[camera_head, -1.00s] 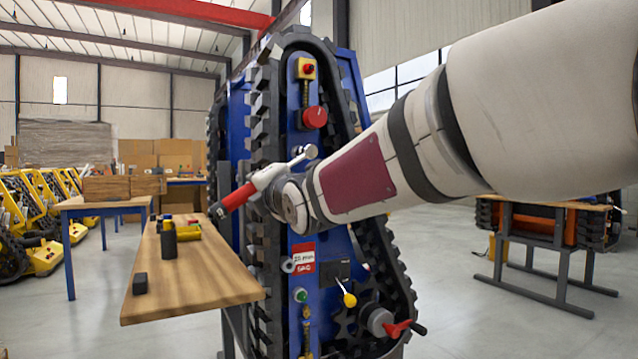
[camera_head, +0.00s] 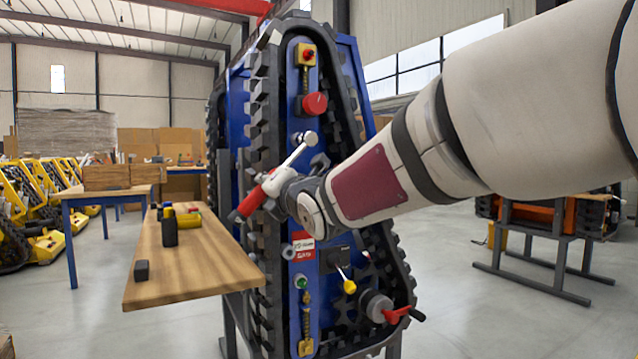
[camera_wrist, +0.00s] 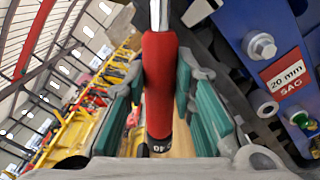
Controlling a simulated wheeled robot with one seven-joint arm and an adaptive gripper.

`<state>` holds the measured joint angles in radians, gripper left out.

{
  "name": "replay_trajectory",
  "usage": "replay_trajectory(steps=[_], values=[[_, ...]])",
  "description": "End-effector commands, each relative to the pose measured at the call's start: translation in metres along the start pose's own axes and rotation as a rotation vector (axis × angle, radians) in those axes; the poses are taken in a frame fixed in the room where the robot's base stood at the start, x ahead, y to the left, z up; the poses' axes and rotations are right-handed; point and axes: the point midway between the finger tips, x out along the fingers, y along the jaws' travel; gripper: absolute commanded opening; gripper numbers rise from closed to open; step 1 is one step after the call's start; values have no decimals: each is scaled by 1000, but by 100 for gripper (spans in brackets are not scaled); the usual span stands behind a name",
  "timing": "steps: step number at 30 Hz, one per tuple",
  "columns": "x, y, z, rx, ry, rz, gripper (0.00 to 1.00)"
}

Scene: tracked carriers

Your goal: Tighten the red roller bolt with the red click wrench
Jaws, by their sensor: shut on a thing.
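The red click wrench (camera_head: 251,202) is in my gripper (camera_head: 275,186), held in front of the blue tracked carrier (camera_head: 241,110). It slants, red handle low on the left and silver head up on the right. In the wrist view its red grip (camera_wrist: 159,80) lies between the green finger pads of my gripper (camera_wrist: 160,95); its head is out of frame. In the head view the wrench head is near a silver fitting on the blue panel; I cannot tell if they touch. A red round piece (camera_head: 315,104) sits above it; I cannot tell whether this is the red roller bolt.
A wooden bench (camera_head: 195,268) at left holds a black-and-yellow tool (camera_head: 169,228) and a small dark block (camera_head: 141,270). A "20 mm SAG" sign (camera_wrist: 287,74) is beside a silver bolt (camera_wrist: 262,46). A red-handled crank (camera_head: 398,314) sticks out low on the carrier.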

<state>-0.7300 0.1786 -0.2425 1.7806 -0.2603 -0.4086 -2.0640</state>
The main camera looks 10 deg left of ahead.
Motion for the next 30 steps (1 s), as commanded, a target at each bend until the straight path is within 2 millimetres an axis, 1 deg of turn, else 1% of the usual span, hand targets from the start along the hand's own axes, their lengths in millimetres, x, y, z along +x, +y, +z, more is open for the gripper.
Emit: replay_trajectory(steps=[30], values=[[0,-29,5,-230,-1,4,0]])
